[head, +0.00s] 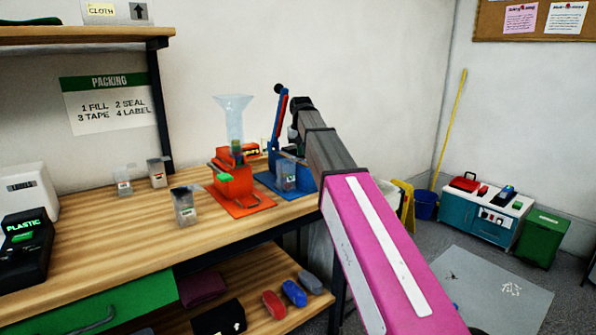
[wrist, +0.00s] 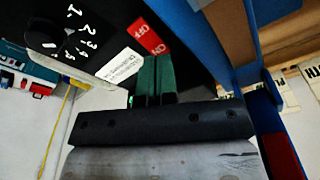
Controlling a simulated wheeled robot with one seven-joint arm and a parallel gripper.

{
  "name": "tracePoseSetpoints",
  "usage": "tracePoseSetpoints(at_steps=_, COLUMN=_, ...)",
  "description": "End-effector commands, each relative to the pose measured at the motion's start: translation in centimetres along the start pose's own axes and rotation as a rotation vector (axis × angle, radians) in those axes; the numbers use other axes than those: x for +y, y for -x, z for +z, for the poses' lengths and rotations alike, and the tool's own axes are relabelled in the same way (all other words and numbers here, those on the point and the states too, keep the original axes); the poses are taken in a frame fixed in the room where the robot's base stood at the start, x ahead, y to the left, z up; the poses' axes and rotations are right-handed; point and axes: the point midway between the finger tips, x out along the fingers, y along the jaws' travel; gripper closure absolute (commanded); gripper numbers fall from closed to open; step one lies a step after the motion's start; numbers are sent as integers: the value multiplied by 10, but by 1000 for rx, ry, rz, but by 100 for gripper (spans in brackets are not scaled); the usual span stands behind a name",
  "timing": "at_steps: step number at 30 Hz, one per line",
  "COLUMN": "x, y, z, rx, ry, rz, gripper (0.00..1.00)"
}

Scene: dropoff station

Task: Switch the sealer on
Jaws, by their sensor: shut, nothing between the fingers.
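The blue sealer (head: 304,180) stands on the bench beside the orange machine, with a raised lever (head: 279,120) in red and blue. In the wrist view its black panel (wrist: 105,15) carries a dial (wrist: 42,36) with numbers, a white label (wrist: 121,66) and a red piece (wrist: 150,36) reading OFF. My gripper (wrist: 154,62) is shut and empty, its dark green fingers pointing at the panel just below the red piece. I cannot tell whether they touch it. In the head view my arm hides part of the sealer and its panel.
An orange machine (head: 234,183) with a clear funnel (head: 234,112) stands left of the sealer. A clear container (head: 286,176) is at the sealer's front. Several small containers (head: 184,207) stand on the wooden bench (head: 120,230). A blue bucket (head: 425,205) stands on the floor at right.

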Motion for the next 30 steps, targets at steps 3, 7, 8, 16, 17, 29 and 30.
tracePoseSetpoints(at_steps=3, x=0, y=-2, z=0, rx=0, ry=0, rz=0, gripper=100)
tracePoseSetpoints(at_steps=7, x=0, y=-3, z=1, rx=0, ry=0, rz=0, gripper=100)
tracePoseSetpoints(at_steps=8, x=0, y=-4, z=1, rx=0, ry=0, rz=0, gripper=100)
tracePoseSetpoints(at_steps=16, x=0, y=-7, z=1, rx=0, ry=0, rz=0, gripper=100)
tracePoseSetpoints(at_steps=17, x=0, y=-7, z=1, rx=0, ry=0, rz=0, gripper=100)
tracePoseSetpoints(at_steps=29, x=0, y=-12, z=2, rx=0, ry=0, rz=0, gripper=100)
tracePoseSetpoints(at_steps=30, x=0, y=-13, z=2, rx=0, ry=0, rz=0, gripper=100)
